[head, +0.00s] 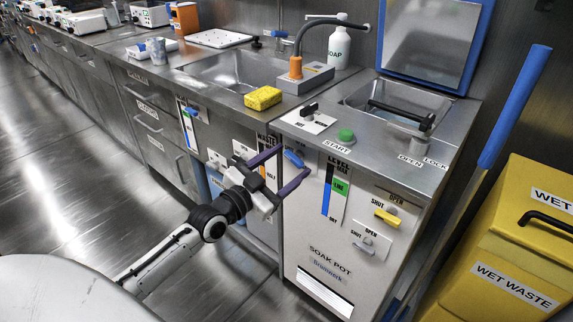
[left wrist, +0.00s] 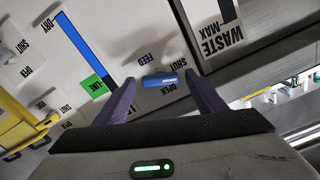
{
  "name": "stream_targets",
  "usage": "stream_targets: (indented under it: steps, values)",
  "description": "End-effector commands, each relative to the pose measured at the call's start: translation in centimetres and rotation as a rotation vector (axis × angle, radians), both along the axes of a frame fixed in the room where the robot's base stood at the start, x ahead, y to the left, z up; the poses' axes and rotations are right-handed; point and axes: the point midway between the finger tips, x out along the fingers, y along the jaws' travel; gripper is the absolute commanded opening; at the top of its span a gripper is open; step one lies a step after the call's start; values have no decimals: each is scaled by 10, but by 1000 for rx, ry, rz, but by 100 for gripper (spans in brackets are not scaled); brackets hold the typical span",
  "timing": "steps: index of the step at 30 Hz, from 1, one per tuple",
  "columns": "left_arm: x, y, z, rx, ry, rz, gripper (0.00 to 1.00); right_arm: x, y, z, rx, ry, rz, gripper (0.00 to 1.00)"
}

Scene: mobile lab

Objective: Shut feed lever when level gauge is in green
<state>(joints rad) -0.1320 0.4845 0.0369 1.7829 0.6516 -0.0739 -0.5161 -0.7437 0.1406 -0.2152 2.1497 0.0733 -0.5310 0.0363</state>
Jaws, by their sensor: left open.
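The blue feed lever (head: 294,158) is on the front of the soak pot cabinet. In the left wrist view the feed lever (left wrist: 160,80) lies between my open fingers, with SHUT and OPEN labels on either side, upside down. I cannot tell whether the fingers touch it. My left gripper (head: 296,162) is open around the lever area. The level gauge (head: 327,192) has a blue column beside a green LINE mark (head: 341,187). It also shows in the left wrist view (left wrist: 80,45), where the blue top reaches beside the green mark. My right gripper is not in view.
A yellow lever (head: 386,217) and a grey lever (head: 366,246) are lower right on the panel. The green START button (head: 346,134) and a yellow sponge (head: 263,98) are on the counter. A yellow wet waste bin (head: 510,250) stands at right. The floor at left is clear.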

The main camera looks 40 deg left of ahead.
Motion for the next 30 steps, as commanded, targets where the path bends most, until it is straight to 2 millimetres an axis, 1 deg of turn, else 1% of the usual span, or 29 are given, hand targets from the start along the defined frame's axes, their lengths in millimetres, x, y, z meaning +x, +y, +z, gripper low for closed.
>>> stream_targets:
  steps: [1, 5, 6, 7, 8, 11, 13, 17, 21, 24, 30]
  values:
    - [0, 0, 0, 0, 0, 0, 59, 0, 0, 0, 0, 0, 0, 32]
    - [0, 0, 0, 0, 0, 0, 37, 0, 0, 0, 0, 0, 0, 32]
    - [0, 0, 0, 0, 0, 0, 30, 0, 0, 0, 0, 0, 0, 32]
    - [0, 0, 0, 0, 0, 0, 25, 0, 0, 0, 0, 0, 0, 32]
    - [0, 0, 0, 0, 0, 0, 23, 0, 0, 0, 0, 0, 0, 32]
    - [0, 0, 1, -15, 2, 0, 23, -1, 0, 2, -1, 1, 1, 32]
    - [0, 0, 3, -61, 7, 0, 23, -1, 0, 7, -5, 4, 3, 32]
    - [0, 0, 4, -200, 19, 0, 23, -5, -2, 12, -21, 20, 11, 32]
    - [0, 0, 2, -325, 28, 0, 23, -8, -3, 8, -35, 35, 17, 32]
    - [0, 0, 1, -364, 30, -1, 23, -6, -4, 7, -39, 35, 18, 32]
    - [0, 0, 0, -370, 29, 0, 23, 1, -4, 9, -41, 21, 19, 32]
